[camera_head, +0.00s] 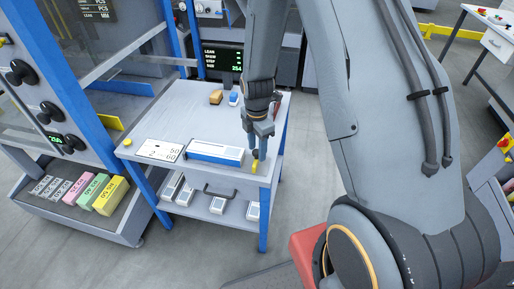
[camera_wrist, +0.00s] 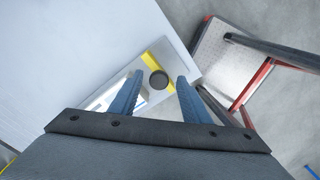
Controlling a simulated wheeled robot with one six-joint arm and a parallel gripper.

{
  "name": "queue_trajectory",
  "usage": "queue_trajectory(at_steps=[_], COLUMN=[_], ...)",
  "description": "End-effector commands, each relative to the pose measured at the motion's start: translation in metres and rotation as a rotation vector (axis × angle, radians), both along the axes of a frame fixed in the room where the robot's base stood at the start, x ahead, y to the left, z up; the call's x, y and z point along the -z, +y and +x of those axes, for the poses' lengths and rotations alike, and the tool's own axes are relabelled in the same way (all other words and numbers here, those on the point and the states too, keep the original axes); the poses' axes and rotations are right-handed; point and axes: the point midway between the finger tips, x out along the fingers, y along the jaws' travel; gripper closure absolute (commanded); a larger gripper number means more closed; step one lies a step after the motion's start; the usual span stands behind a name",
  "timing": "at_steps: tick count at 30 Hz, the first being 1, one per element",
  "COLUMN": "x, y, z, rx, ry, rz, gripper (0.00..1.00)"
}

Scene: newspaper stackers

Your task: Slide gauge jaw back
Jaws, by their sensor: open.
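The gauge (camera_head: 214,151), a low white and blue block, lies along the front of the grey table. A small yellow piece (camera_head: 254,167), which looks like its jaw, stands at the table's right front corner. My gripper (camera_head: 259,156) points down just above it. In the wrist view, a dark round knob (camera_wrist: 159,80) shows between the two blue fingers, near a yellow strip (camera_wrist: 151,59). My gripper is open, with gaps visible on both sides of the knob. I cannot tell how far the fingertips are above it.
A white card (camera_head: 161,150) with numbers lies left of the gauge. An orange block (camera_head: 216,97) and a blue-white item (camera_head: 234,98) sit at the table's back. A blue-framed machine (camera_head: 60,80) stands at left. In the wrist view, a red-framed step (camera_wrist: 222,62) stands beside the table.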

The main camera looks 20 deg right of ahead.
Motion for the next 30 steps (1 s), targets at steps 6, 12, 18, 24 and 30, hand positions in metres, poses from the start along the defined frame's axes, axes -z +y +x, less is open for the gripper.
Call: queue_trajectory(at_steps=[6, 12, 18, 24, 30], x=[-0.011, -0.038, -0.064, -0.076, -0.078], y=[0.000, 0.000, 0.000, 0.000, 0.000], z=[0.002, 0.002, 0.001, 0.000, 0.000], rx=[0.000, 0.000, 0.000, 0.000, 0.000], ry=[-0.003, -0.005, -0.004, -0.001, 0.000], rz=[0.000, 0.000, 0.000, 0.000, 0.000], gripper=[0.57, 0.57, 0.57, 0.57, 0.57])
